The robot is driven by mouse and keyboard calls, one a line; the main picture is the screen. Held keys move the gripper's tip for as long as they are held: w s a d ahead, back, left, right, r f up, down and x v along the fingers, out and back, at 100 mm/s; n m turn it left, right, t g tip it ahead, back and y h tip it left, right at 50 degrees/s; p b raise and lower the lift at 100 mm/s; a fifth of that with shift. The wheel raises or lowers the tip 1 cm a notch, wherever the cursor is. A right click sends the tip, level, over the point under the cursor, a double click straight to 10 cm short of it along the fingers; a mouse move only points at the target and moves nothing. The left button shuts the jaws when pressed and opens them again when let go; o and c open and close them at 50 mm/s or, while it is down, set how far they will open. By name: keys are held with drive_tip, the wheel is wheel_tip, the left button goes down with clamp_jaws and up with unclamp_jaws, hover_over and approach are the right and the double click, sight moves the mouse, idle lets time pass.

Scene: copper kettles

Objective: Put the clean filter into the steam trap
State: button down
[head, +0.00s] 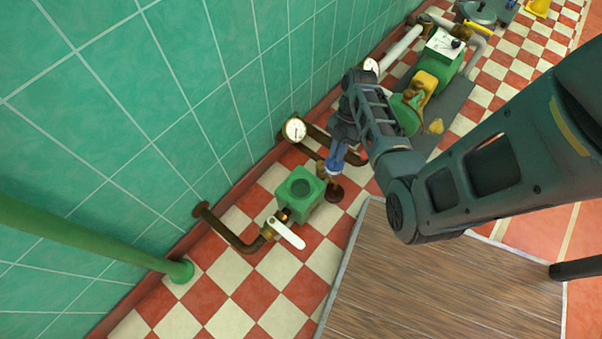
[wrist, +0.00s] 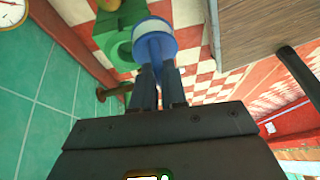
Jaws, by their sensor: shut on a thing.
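The clean filter, a blue cylinder with a white band (wrist: 152,28), is held between the fingers of my gripper (wrist: 157,72). In the head view the filter's blue part (head: 335,160) shows under my gripper (head: 340,143), above and to the upper right of the steam trap. The steam trap (head: 288,199) is a green box on the floor with a round opening in its top, which looks empty. In the wrist view the trap (wrist: 107,27) lies left of the filter, which partly covers it. The filter appears apart from the trap, but its exact height is hard to tell.
A white-handled valve (head: 288,232) on a brown pipe sits in front of the trap. A gauge (head: 294,130) and brown pipe (head: 335,147) stand behind. A wooden surface (head: 440,275) is at the lower right. A green pump (head: 453,64) is farther back. Tiled wall (head: 150,110) bounds the left.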

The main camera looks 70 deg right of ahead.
drive_tip(key=shift+w+a+f+b, duration=0.75)
drive_tip(key=shift+w+a+f, duration=0.55)
drive_tip(key=shift+f, duration=0.45)
drive_tip(key=shift+w+a+f+b, duration=0.8)
drive_tip(key=shift+w+a+f, duration=0.4)
drive_tip(key=shift+f, duration=0.55)
drive_tip(key=shift+w+a+f+b, duration=0.75)
drive_tip(key=shift+w+a+f, duration=0.3)
drive_tip(key=shift+w+f, duration=0.6)
drive_tip(key=shift+s+f, duration=0.15)
drive_tip(key=shift+f, duration=0.05)
drive_tip(key=c, duration=1.2)
unclamp_jaws()
drive_tip(key=shift+o, duration=0.2)
